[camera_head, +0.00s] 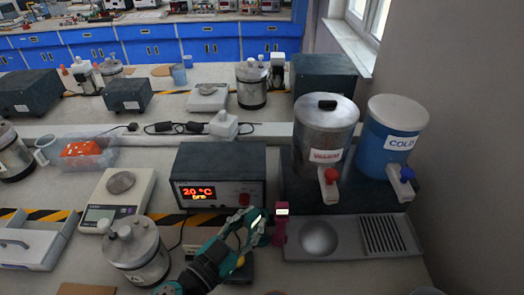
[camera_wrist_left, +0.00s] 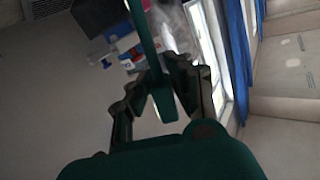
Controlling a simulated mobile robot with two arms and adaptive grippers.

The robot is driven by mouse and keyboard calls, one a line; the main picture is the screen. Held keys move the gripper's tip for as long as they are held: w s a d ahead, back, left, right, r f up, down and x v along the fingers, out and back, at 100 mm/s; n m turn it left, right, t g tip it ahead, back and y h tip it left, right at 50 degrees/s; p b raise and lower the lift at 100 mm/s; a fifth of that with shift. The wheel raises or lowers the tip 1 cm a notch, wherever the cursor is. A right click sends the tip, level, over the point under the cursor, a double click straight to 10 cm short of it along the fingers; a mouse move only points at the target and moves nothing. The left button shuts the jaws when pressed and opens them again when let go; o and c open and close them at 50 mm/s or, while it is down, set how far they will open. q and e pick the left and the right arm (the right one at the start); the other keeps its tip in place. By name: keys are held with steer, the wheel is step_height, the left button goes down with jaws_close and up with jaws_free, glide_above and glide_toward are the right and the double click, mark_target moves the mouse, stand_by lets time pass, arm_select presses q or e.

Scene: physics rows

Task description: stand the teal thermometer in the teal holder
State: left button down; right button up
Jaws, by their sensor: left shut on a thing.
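My left gripper (camera_head: 257,228) is in the head view, low in front of the heater unit with the red display. In the left wrist view its fingers (camera_wrist_left: 161,72) are closed around a long, slim teal stick, the teal thermometer (camera_wrist_left: 143,32). Its near end shows between the fingers, and its far part runs out of the top of the picture. In the head view I cannot clearly tell the thermometer from the teal gripper. I cannot make out a teal holder in either view; the gripper and arm cover part of the bench. My right gripper is not in view.
A magenta stand-like thing (camera_head: 280,228) is close to the right of the gripper. The heater unit (camera_head: 221,172) stands behind, and a drip tray (camera_head: 346,240) lies to the right under two dispensers. A metal canister (camera_head: 138,256) and a scale (camera_head: 117,200) are at left.

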arm_select(q)
steer(key=w+d+r+m+g+h+p, duration=0.5)
steer(key=w+d+g+h, duration=0.1)
steer(key=g, duration=0.2)
steer(key=w+a+r+g+p, duration=0.1)
steer(key=w+a+r+g, duration=0.1)
steer(key=w+a+r, duration=0.2)
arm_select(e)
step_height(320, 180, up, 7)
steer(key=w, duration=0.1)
arm_select(q)
step_height(320, 180, down, 14)
steer(key=b, duration=1)
steer(key=shift+f+m+b, duration=0.25)
steer(key=shift+m+b, duration=0.1)
steer(key=shift+m, duration=0.05)
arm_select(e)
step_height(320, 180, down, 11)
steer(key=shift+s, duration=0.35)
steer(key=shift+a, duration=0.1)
